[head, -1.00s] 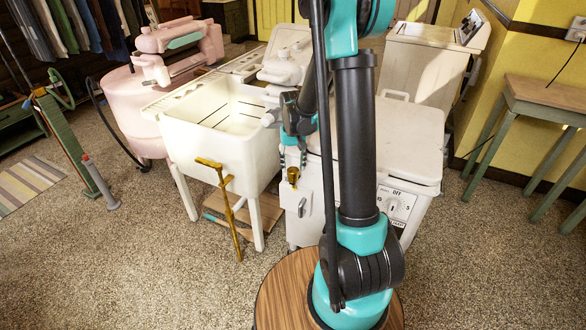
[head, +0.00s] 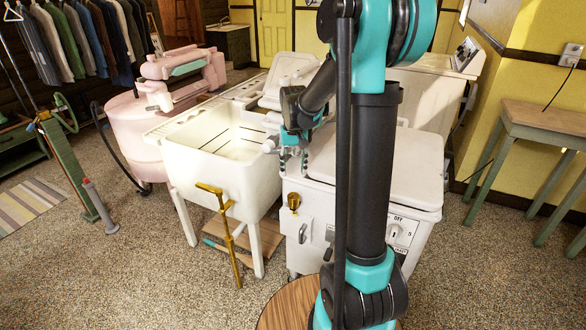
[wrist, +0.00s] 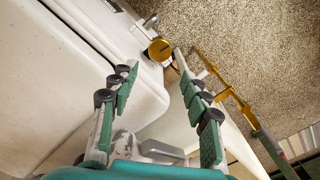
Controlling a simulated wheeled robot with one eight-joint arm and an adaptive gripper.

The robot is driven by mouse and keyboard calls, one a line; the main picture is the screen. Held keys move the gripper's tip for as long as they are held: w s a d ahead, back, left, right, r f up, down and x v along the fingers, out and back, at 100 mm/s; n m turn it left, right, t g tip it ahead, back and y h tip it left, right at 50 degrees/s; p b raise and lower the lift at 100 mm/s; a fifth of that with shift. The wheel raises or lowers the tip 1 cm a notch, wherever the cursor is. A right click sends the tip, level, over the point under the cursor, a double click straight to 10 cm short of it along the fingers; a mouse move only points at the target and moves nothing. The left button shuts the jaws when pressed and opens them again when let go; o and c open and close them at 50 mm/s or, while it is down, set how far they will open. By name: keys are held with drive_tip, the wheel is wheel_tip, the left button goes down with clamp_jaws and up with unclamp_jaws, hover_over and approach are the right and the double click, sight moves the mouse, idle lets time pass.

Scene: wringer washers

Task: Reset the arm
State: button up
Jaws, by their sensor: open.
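My teal and black arm (head: 375,170) rises in front of the white washer and bends over to the left. My gripper (head: 293,172) is by the washer's front left corner, pointing down, above a brass fitting (head: 293,200) on the washer's front. In the wrist view my gripper (wrist: 157,62) has its green-padded fingers spread wide with nothing between them. The brass fitting (wrist: 160,49) shows beyond the fingertips there. No object is held.
The white washer (head: 412,165) stands close under my arm. A white sink tub (head: 215,165) with a brass pipe (head: 228,235) is left of it, and a pink washer (head: 130,130) farther left. A green table (head: 550,118) is at right.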

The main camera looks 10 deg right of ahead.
drive_tip(key=s+d+f+t, duration=0.2)
drive_tip(key=s, duration=0.9)
drive_tip(key=s+d+f+t, duration=0.1)
drive_tip(key=s+f+t, duration=0.1)
drive_tip(key=s, duration=0.9)
drive_tip(key=shift+s+d+f, duration=0.15)
drive_tip(key=shift+d+f, duration=0.2)
drive_tip(key=shift+f, duration=0.3)
